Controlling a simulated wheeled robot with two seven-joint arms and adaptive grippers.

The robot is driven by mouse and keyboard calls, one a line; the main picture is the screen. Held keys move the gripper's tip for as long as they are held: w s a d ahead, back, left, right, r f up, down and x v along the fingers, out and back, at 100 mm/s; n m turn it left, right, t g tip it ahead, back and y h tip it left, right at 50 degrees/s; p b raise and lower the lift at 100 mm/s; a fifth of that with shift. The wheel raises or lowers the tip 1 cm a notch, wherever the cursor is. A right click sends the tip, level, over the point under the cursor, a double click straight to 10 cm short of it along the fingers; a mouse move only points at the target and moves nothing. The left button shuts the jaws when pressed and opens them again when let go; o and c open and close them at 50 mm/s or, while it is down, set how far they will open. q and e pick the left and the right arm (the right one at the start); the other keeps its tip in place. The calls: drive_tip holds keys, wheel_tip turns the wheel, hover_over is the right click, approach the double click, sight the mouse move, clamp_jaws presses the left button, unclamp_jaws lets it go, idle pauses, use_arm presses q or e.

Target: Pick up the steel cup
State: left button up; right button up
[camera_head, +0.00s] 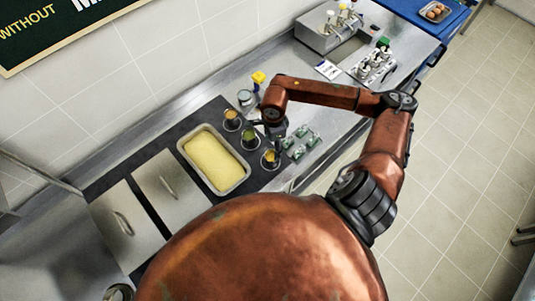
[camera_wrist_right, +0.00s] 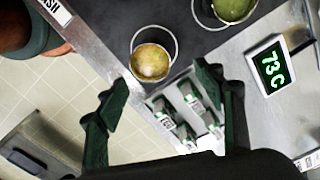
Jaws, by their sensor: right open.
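Three small cups stand in a row on the dark counter strip beside the tray. The front one (camera_head: 270,158) has orange-yellow contents, the middle one (camera_head: 248,138) has green contents, and the back one (camera_head: 231,118) is orange-brown inside. I cannot tell which is called the steel cup. In the right wrist view, a thin-rimmed, shiny cup with yellowish contents (camera_wrist_right: 152,60) stands just beyond the fingertips, and a green-filled cup (camera_wrist_right: 233,8) is cut off at the top. My right gripper (camera_wrist_right: 160,85) is open and empty, above the counter near the cups. My left gripper is out of view.
Several small green-and-white items (camera_wrist_right: 187,112) lie between and below the fingers, close to the cup. A display reading 73C (camera_wrist_right: 268,68) is to the right. A yellow-filled tray (camera_head: 214,160) is left of the cups. A bottle rack (camera_head: 373,65) stands farther back.

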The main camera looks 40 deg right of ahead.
sight(272, 156)
drive_tip(key=f, duration=0.1)
drive_tip(key=f+p, duration=0.1)
drive_tip(key=s+a+f, duration=0.1)
drive_tip(key=shift+f, duration=0.4)
drive_tip(key=shift+f+p, duration=0.45)
drive_tip(key=shift+f, duration=0.95)
drive_tip(key=c, duration=1.3)
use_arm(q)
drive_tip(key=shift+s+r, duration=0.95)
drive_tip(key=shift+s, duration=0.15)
use_arm(e)
drive_tip(key=shift+a, duration=0.1)
drive_tip(key=shift+c, duration=0.6)
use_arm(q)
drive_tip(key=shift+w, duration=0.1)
use_arm(e)
drive_tip(key=shift+r, duration=0.1)
